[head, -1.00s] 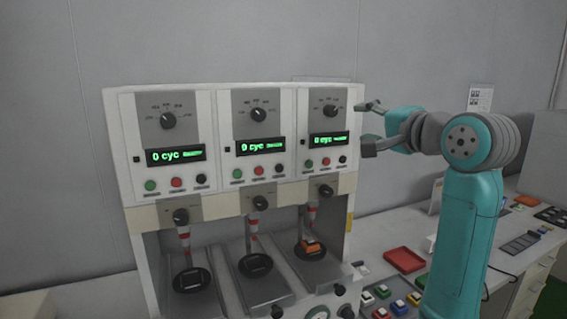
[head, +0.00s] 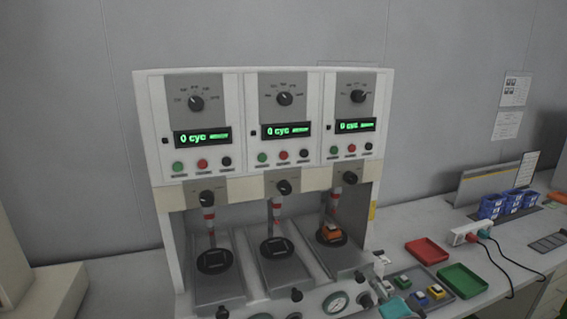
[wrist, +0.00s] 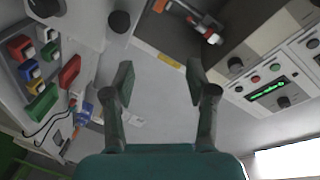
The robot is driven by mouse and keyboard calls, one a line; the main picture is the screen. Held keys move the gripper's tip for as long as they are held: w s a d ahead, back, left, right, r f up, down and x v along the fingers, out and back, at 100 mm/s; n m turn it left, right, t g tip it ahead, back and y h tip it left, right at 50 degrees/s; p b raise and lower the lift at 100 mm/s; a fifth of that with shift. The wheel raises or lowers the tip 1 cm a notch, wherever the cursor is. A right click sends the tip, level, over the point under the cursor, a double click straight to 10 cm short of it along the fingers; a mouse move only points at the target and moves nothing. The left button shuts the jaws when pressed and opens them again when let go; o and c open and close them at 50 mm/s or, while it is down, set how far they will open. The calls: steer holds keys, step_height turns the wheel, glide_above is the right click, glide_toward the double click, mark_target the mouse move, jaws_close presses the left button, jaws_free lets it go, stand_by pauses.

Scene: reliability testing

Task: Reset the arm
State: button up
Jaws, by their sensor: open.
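My gripper (wrist: 160,82) is open and empty in the wrist view, with its two dark fingers spread wide and clear space between them. In the head view only a small teal part of my arm (head: 400,308) shows at the bottom edge, right of the test machine. The white three-station test machine (head: 262,180) stands against the wall, and each green display reads 0 cyc. An orange switch (head: 331,234) sits on the right station's plate under its plunger. The other two plates look empty.
On the counter right of the machine are a red tray (head: 427,251), a green tray (head: 463,281), a tray of several coloured switches (head: 420,291), a white power strip (head: 466,233) with cables, and blue bins (head: 508,204).

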steer(key=s+a+f+n+h, duration=0.1)
steer(key=s+f+n, duration=0.1)
steer(key=s+f, duration=0.85)
steer(key=s+a+f+n+h, duration=0.1)
steer(key=s+f+n, duration=0.1)
steer(key=s+f, duration=0.9)
steer(key=s+r+n, duration=0.3)
steer(key=s, duration=1.1)
steer(key=s+r+n+g, duration=0.1)
steer(key=s+r+n, duration=0.2)
steer(key=s, duration=1)
steer(key=shift+s+a+r+g, duration=0.15)
steer(key=shift+s+a+g, duration=0.15)
steer(key=shift+s+a, duration=0.15)
steer(key=shift+o, duration=0.2)
steer(key=shift+w, duration=0.1)
